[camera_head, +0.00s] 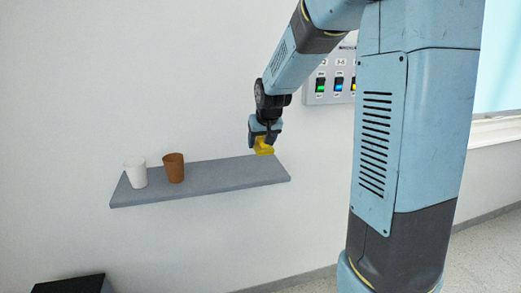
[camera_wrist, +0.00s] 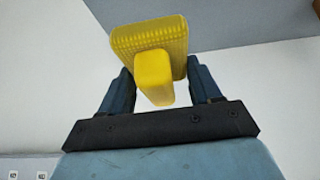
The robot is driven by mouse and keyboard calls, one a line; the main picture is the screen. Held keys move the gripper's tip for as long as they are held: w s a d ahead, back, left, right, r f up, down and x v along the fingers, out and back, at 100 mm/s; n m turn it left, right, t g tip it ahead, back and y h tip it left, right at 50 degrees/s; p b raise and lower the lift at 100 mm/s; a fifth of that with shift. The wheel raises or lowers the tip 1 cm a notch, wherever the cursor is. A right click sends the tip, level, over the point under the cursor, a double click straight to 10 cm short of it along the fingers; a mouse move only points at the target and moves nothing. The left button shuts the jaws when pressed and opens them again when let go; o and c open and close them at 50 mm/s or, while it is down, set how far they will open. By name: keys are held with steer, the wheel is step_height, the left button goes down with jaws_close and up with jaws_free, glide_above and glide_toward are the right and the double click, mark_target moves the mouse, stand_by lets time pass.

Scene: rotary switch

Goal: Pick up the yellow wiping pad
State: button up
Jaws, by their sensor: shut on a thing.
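The yellow wiping pad (camera_head: 264,149) is at the end of my arm in the head view, near the right end of the grey shelf. In the wrist view the yellow wiping pad (camera_wrist: 154,36) shows its ribbed flat part and a raised block-like grip. My gripper (camera_wrist: 155,84) is shut on the pad's grip, with one dark finger on each side of it. My gripper also shows in the head view (camera_head: 264,140). I cannot tell whether the pad still touches the shelf.
The grey shelf (camera_head: 225,179) is on the white wall. A white cup (camera_head: 136,173) and a brown cup (camera_head: 174,168) stand on its left part. A switch panel (camera_head: 330,84) with coloured lights is on the wall, partly hidden by my arm. A black object (camera_head: 70,286) is at the lower left.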

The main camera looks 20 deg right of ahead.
mark_target(259, 152)
steer(key=s+r, duration=0.1)
steer(key=s, duration=0.1)
steer(key=s+a+r, duration=0.1)
steer(key=s, duration=0.2)
steer(key=s+a+r, duration=0.1)
steer(key=s, duration=0.2)
steer(key=shift+s+a+r, duration=0.1)
steer(key=shift+a+r, duration=0.1)
steer(key=shift+r, duration=0.05)
